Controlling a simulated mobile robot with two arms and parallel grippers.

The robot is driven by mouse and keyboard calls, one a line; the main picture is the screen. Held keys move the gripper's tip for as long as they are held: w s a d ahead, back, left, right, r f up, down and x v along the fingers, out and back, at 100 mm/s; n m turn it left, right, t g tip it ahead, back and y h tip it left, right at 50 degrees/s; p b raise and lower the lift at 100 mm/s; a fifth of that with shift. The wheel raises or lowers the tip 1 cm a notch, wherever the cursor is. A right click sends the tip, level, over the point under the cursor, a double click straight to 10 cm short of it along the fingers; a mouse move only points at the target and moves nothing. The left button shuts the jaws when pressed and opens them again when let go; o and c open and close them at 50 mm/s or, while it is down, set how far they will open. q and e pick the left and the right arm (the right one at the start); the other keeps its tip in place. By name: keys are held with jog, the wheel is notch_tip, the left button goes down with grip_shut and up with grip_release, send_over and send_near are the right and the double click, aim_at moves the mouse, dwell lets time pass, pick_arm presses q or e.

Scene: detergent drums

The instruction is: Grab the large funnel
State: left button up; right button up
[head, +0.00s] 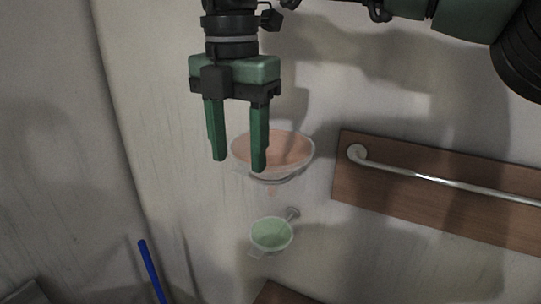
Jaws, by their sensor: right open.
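The large funnel (290,152) is a wide, translucent orange-pink bowl shape with a pale rim, in the middle of the head view, against the pale wall. My right gripper (239,165) hangs pointing down with its two green fingers apart and nothing between them. Its right finger overlaps the left part of the large funnel in the picture; I cannot tell whether they touch. A smaller green funnel (271,235) is below the large one, by a small grey fitting. The large funnel's lower stem is hard to make out. My left gripper is not in view.
A wooden board (440,172) with a metal rail (450,184) is on the wall at the right. A blue rod (152,271) stands at the lower left. A brown wooden edge (280,294) shows at the bottom. The wall left of the gripper is bare.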

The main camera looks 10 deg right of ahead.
aim_at(242, 169)
jog(key=f, duration=0.1)
jog(key=f+p, duration=0.1)
jog(key=w+f, duration=0.1)
jog(key=f, duration=0.1)
jog(key=shift+w+d+f+p, duration=0.1)
jog(key=shift+d+p, duration=0.2)
jog(key=shift+d, duration=0.05)
jog(key=shift+a, duration=0.1)
jog(key=shift+s, duration=0.25)
jog(key=shift+c, duration=0.9)
grip_shut()
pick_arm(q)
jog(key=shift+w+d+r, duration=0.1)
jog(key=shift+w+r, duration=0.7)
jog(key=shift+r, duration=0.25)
